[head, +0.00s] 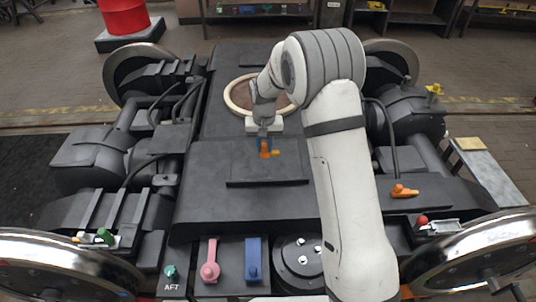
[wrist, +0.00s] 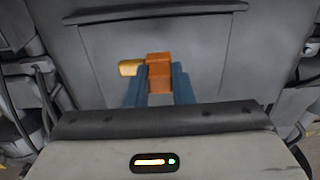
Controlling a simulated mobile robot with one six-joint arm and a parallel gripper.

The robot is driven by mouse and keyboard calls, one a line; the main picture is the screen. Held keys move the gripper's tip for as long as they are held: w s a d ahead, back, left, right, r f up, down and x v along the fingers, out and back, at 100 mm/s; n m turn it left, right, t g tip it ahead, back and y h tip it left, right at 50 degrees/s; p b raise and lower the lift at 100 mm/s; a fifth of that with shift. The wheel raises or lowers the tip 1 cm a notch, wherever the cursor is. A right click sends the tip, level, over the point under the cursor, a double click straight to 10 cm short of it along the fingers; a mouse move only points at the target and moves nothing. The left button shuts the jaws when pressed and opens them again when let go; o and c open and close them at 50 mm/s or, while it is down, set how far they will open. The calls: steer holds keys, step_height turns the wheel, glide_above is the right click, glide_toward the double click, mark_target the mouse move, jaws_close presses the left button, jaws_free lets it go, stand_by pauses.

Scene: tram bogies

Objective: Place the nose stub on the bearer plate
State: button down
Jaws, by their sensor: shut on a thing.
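My gripper (head: 264,140) points down over the middle of the dark bogie frame, its blue fingers shut on an orange block with a yellow-orange stub to one side, which I take as the nose stub (head: 265,150). In the wrist view the nose stub (wrist: 158,70) sits between the blue fingertips (wrist: 160,88), its side stub pointing left. A flat dark rectangular plate, likely the bearer plate (head: 285,168), lies below; it also shows in the wrist view (wrist: 215,60). The nose stub is over this plate's area. I cannot tell whether it touches the plate.
A pale ring with a brown centre (head: 233,97) lies behind the gripper. Pink (head: 210,264) and blue (head: 253,262) pieces stand at the front. An orange piece (head: 404,191) and a red-knobbed part (head: 422,221) lie to the right. Wheels flank the frame.

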mark_target(266, 151)
steer(key=f, duration=0.3)
steer(key=shift+w+d+f, duration=0.1)
steer(key=shift+d+f, duration=0.15)
steer(key=shift+f, duration=0.1)
steer(key=shift+d+f, duration=0.1)
steer(key=shift+f, duration=1.75)
steer(key=shift+f, duration=0.2)
steer(key=c, duration=1.3)
jaws_free()
steer(key=shift+o, duration=0.2)
steer(key=shift+r, duration=0.1)
